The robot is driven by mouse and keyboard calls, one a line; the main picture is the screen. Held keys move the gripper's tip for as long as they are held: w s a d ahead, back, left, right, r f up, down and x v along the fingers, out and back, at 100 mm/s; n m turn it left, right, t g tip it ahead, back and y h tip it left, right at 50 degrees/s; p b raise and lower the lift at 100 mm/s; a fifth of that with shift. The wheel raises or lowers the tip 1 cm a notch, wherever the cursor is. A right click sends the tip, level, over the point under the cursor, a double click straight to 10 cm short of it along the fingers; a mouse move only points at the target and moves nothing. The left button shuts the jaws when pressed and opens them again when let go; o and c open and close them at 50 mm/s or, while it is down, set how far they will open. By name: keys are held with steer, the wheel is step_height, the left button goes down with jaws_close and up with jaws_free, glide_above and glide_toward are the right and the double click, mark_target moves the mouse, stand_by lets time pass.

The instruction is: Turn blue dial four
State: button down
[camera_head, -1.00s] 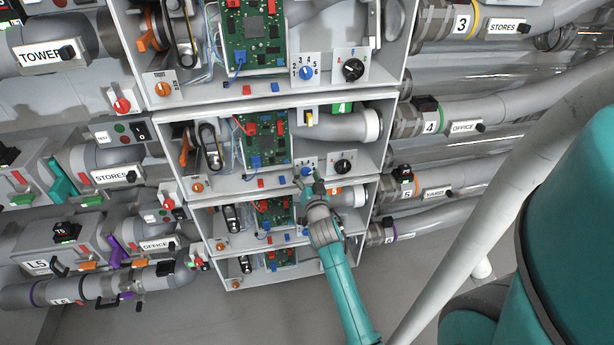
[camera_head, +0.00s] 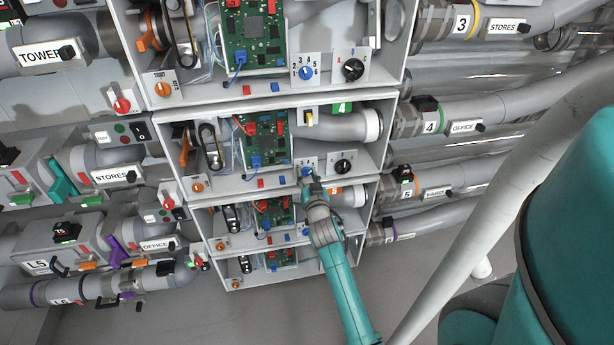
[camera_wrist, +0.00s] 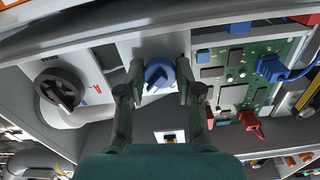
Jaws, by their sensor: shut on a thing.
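The blue dial (camera_wrist: 160,75) sits on a light plate in the cabinet section with the green 4 label (camera_head: 342,107). In the wrist view my gripper (camera_wrist: 160,80) has one finger on each side of the dial, shut on it. In the head view my gripper (camera_head: 310,181) reaches up to the same blue dial (camera_head: 307,172) from below and partly covers its plate. The numbers round the dial are too small or hidden to read.
A black dial (camera_wrist: 62,90) is beside the blue one, and it shows in the head view (camera_head: 343,166). A green circuit board (camera_wrist: 235,75) with blue and red plugs is on the other side. Another blue dial (camera_head: 306,73) is in the section above.

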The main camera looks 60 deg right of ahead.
steer(key=n, duration=0.4)
steer(key=shift+n, duration=0.4)
stand_by(0.4)
steer(key=c, duration=0.8)
jaws_free()
steer(key=shift+o, duration=0.2)
steer(key=v, duration=1.2)
